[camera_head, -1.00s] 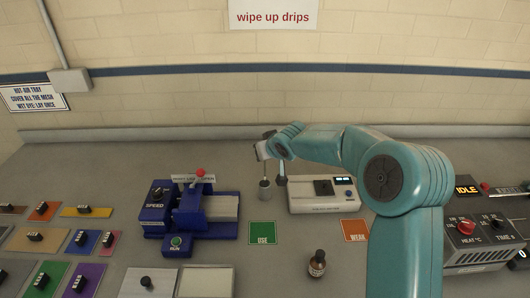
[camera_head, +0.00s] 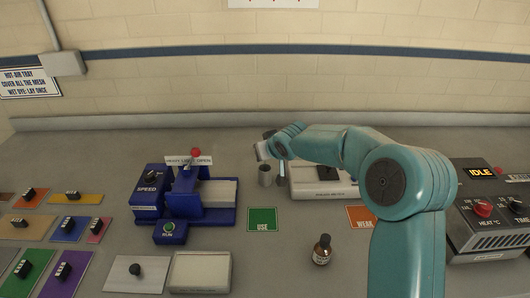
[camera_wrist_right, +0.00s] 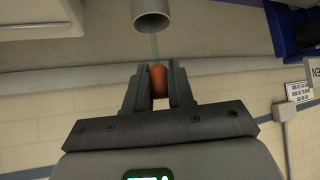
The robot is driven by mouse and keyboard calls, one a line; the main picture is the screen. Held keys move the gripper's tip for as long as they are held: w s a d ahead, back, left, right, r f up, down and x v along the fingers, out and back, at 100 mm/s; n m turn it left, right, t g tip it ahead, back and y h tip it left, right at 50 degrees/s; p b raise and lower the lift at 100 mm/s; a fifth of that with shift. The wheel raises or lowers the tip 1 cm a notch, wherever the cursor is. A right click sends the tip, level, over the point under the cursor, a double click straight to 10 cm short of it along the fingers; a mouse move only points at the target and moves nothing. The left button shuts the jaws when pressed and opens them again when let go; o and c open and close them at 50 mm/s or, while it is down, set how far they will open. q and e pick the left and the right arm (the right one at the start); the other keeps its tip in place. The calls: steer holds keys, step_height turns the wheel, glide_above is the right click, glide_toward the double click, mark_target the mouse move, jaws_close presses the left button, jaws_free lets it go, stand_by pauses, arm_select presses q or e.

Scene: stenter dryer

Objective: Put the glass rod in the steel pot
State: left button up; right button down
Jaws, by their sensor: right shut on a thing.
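The steel pot (camera_head: 265,177) is a small grey cylinder standing on the bench, left of the white instrument. In the right wrist view its round open mouth (camera_wrist_right: 153,22) shows just beyond the fingertips. My right gripper (camera_wrist_right: 158,88) is shut on the orange end (camera_wrist_right: 158,76) of the glass rod. The rod's thin, pale, see-through shaft (camera_wrist_right: 155,48) runs from the fingers toward the pot's mouth. I cannot tell whether its tip is inside the mouth. In the head view my right gripper (camera_head: 264,149) is just above the pot, and the rod is too small to make out. My left gripper is out of view.
The white instrument (camera_head: 320,180) stands right of the pot, partly behind my arm. A blue machine (camera_head: 185,210) stands left. A green USE card (camera_head: 262,219) and brown bottle (camera_head: 321,250) lie nearer.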

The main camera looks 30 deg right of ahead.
steer(key=shift+f+b, duration=0.1)
steer(key=shift+b, duration=0.2)
stand_by(0.5)
stand_by(0.4)
steer(key=shift+c, duration=2.4)
jaws_free()
steer(key=shift+r+p, duration=2.05)
steer(key=shift+r, duration=1)
steer(key=shift+s+f, duration=0.1)
steer(key=shift+s, duration=0.05)
